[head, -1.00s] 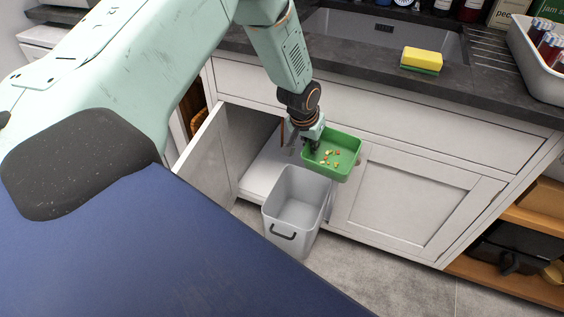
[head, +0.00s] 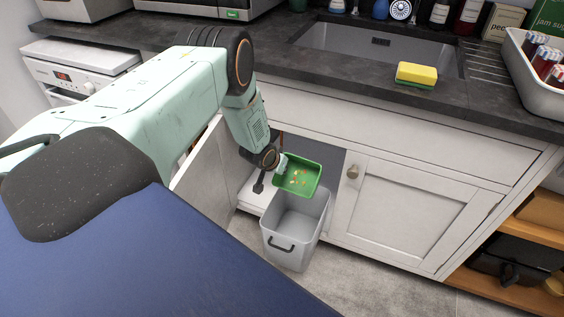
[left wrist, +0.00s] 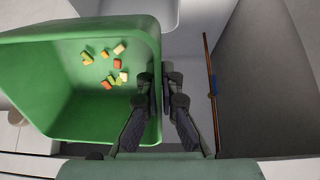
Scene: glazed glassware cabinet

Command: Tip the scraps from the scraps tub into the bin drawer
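The green scraps tub (head: 312,172) is above the back part of the grey bin drawer (head: 291,237) in the head view. Several small red, orange, yellow and green scraps (head: 298,179) lie on its floor. My left gripper (head: 279,170) is at the tub's left side. In the left wrist view, the left gripper's fingers (left wrist: 158,88) are closed on the wall of the tub (left wrist: 58,105), with the scraps (left wrist: 112,65) inside. The bin is open at the top; its floor is mostly hidden. I cannot tell how far the tub is tilted. My right gripper is not in view.
An open cabinet door (head: 205,172) stands left of the bin. A closed door (head: 410,213) is to its right. Above are a dark counter with a sink (head: 375,50) and a yellow-green sponge (head: 417,74). Clear floor (head: 350,275) lies in front.

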